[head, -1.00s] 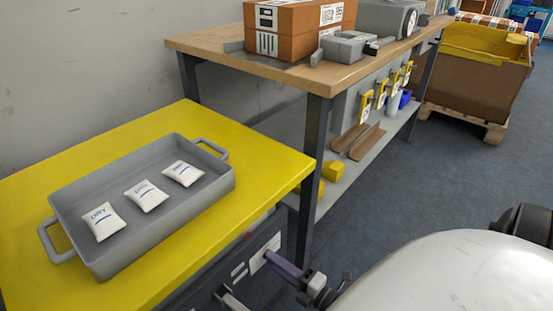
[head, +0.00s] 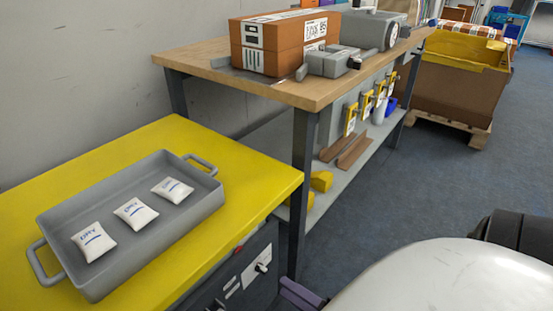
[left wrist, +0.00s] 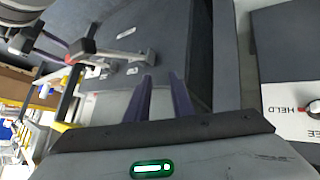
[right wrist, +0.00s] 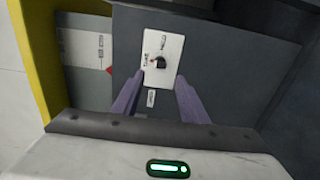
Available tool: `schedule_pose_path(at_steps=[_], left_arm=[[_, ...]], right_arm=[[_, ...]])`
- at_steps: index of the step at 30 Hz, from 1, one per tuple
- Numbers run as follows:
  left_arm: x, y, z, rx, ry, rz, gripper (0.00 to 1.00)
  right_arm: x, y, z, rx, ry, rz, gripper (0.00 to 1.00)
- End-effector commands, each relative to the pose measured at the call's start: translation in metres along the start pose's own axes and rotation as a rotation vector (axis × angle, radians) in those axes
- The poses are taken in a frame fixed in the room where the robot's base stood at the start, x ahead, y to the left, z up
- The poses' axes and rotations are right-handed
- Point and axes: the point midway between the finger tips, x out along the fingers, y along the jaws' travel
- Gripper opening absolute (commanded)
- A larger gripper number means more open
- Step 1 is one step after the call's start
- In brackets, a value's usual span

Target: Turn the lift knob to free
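The lift knob (head: 261,267) is a small dark knob on a white label plate, on the dark front below the yellow tabletop (head: 120,150). In the right wrist view the knob (right wrist: 160,62) sits just ahead of my right gripper (right wrist: 160,76). That gripper's purple fingers are apart and empty, with no visible contact. Its purple fingers (head: 300,295) also show at the bottom of the head view. In the left wrist view part of the knob (left wrist: 313,107) shows at the right edge, beside the word HELD and a partly cut label. My left gripper (left wrist: 160,77) has its fingers apart, with nothing between them.
A grey tray (head: 205,215) with three white packets stands on the yellow top. A wooden workbench (head: 285,92) behind it carries an orange-brown box (head: 280,45) and grey devices. The bench leg (head: 304,190) stands close to the panel. Open floor (head: 400,190) lies to the right.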

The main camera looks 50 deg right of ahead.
Motion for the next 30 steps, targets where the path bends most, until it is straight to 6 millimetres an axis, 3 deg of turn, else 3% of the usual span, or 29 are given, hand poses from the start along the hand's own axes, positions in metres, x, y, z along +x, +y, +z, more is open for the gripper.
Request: schedule_pose_path(at_steps=[3, 7, 30], left_arm=[[0.000, -0.001, 0.002, 0.001, -0.009, -0.005, 0.22], [0.001, -0.003, 0.004, 0.002, -0.015, -0.008, 0.22], [0.000, -0.002, -0.002, 0.004, -0.005, -0.008, 0.22]], right_arm=[[-0.017, 0.000, 0.000, 0.000, 0.000, -0.002, 0.40], [-0.025, 0.000, 0.000, 0.000, 0.000, 0.000, 0.40], [-0.027, -0.001, 0.000, 0.000, 0.000, -0.001, 0.40]])
